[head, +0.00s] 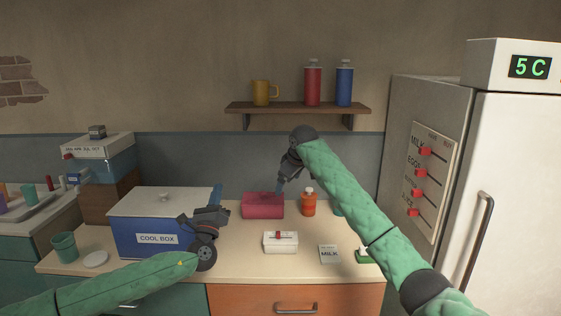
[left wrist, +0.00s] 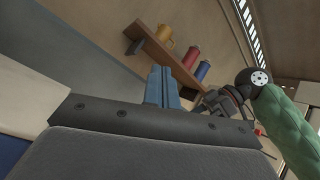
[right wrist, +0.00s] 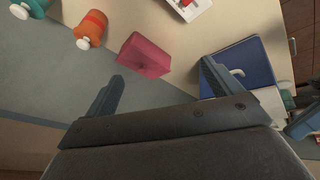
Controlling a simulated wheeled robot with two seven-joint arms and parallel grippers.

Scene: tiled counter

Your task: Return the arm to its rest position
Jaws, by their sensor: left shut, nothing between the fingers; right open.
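My left gripper (head: 217,190) is beside the right end of the blue cool box, pointing up and away. In the left wrist view its fingers (left wrist: 161,86) are together with nothing between them. My right gripper (head: 280,186) is raised over the back of the counter, above the pink box (head: 263,205). In the right wrist view its fingers (right wrist: 160,80) are spread wide and empty, and the pink box (right wrist: 144,56) lies on the counter beyond them. Both green arms reach in over the counter.
The cool box (head: 140,222) has a white lid. An orange bottle (head: 308,203), a white box (head: 281,242), and a milk card (head: 329,253) stand on the counter (head: 225,265). A wall shelf (head: 298,108) holds a mug and two bottles. A fridge (head: 515,190) stands right.

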